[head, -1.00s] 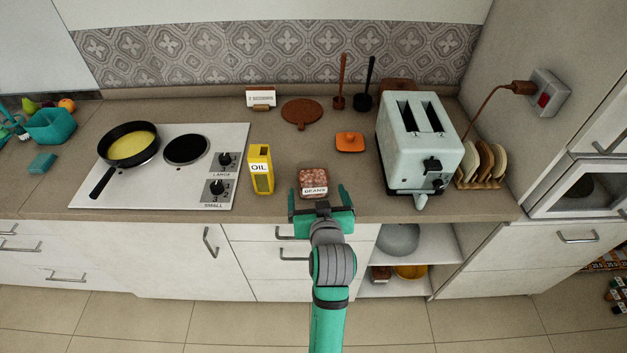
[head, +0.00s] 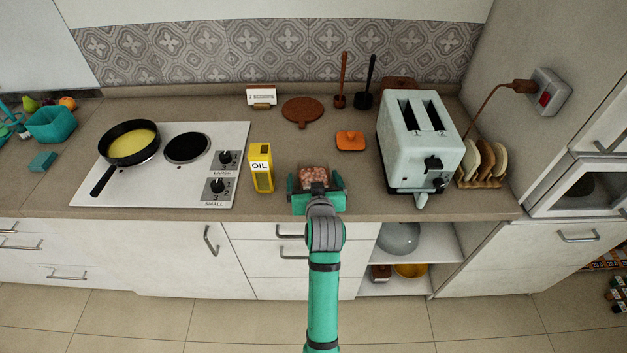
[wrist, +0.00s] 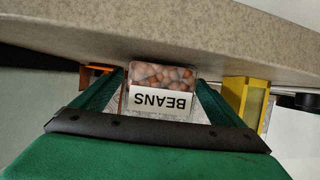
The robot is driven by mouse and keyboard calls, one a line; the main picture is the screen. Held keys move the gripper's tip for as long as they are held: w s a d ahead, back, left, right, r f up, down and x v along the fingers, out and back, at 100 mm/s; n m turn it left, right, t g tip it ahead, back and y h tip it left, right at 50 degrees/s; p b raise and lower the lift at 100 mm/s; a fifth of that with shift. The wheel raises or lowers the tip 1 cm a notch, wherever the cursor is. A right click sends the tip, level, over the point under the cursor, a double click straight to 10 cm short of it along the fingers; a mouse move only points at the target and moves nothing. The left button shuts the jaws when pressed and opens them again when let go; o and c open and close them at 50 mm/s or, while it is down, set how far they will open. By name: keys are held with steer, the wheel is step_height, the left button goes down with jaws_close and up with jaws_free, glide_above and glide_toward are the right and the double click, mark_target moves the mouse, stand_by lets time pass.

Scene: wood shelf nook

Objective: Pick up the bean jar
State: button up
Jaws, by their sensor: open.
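The bean jar (head: 313,174) is a clear container of brown beans, standing near the counter's front edge. In the wrist view the bean jar (wrist: 160,90) shows its white BEANS label upside down. My green gripper (head: 316,190) is open at the front edge of the counter, with its fingers on either side of the jar. In the wrist view my gripper (wrist: 160,98) has one finger left and one right of the jar, with the jar between them. I cannot tell whether either finger touches it. In the head view the gripper hides the jar's lower front.
A yellow oil box (head: 261,168) stands close to the left of the gripper. An orange lidded dish (head: 350,141) sits behind to the right, and a toaster (head: 420,145) stands farther right. A stove (head: 170,165) with a pan (head: 131,145) is at the left.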

steer(key=shift+r, duration=0.1)
steer(key=c, duration=1.6)
steer(key=shift+w+r, duration=0.1)
